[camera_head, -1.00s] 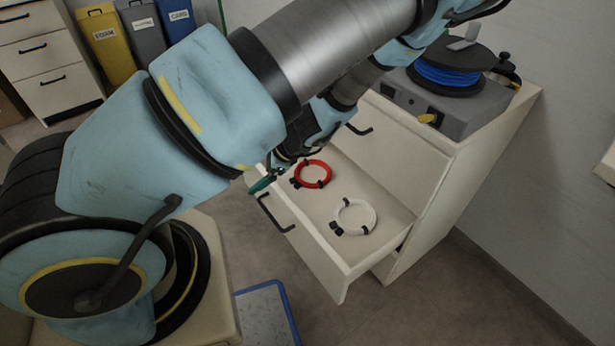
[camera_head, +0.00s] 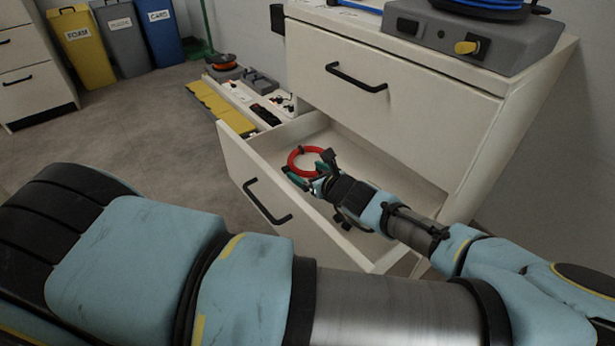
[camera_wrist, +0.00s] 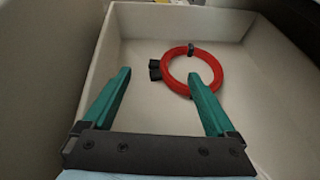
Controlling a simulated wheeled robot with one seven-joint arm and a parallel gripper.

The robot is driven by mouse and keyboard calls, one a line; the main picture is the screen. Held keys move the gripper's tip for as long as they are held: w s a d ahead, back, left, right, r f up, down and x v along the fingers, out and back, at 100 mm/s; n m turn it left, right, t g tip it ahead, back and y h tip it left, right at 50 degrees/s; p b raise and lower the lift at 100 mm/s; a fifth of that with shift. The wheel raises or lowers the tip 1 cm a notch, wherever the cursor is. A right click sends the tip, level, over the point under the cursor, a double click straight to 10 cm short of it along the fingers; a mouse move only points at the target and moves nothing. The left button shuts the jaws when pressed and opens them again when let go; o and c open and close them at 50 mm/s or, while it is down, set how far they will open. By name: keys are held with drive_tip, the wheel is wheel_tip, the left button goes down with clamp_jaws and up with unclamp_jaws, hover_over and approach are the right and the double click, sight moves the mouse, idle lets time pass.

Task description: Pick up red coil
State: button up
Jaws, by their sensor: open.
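The red coil (camera_head: 292,160) lies in the open drawer (camera_head: 248,170), toward its left end in the head view. In the wrist view the red coil (camera_wrist: 221,75) lies on the drawer floor beyond my fingertips, right of centre, with black clips on it. My gripper (camera_wrist: 160,75) is open with nothing between its green fingers. The right finger's tip overlaps the coil's lower part in the picture; I cannot tell whether they touch. In the head view my gripper (camera_head: 304,177) is inside the drawer at the coil's near side and hides part of it.
The drawer walls stand close around my gripper, and the cabinet front (camera_head: 400,90) rises behind. A grey reel unit (camera_head: 450,40) with blue cable stands on top. Yellow (camera_head: 80,45), grey and blue bins stand at the back left. The floor on the left is clear.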

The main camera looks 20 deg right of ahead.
sight(290, 166)
wheel_tip(290, 166, down, 2)
drive_tip(key=shift+f+b, duration=0.1)
drive_tip(key=shift+b, duration=0.4)
drive_tip(key=b+x, duration=0.2)
drive_tip(key=b, duration=0.1)
drive_tip(key=shift+f, duration=0.15)
drive_tip(key=shift+w+f+b, duration=0.1)
drive_tip(key=shift+w+b, duration=0.35)
drive_tip(key=shift+b, duration=0.05)
drive_tip(key=shift+r+x, duration=0.25)
drive_tip(key=shift+x, duration=0.9)
drive_tip(key=b+x, duration=0.2)
drive_tip(key=x, duration=0.2)
drive_tip(key=shift+w+f, duration=0.2)
drive_tip(key=shift+w+a+f+b, duration=0.1)
drive_tip(key=shift+w+b, duration=0.25)
drive_tip(key=shift+w, duration=0.1)
clamp_jaws()
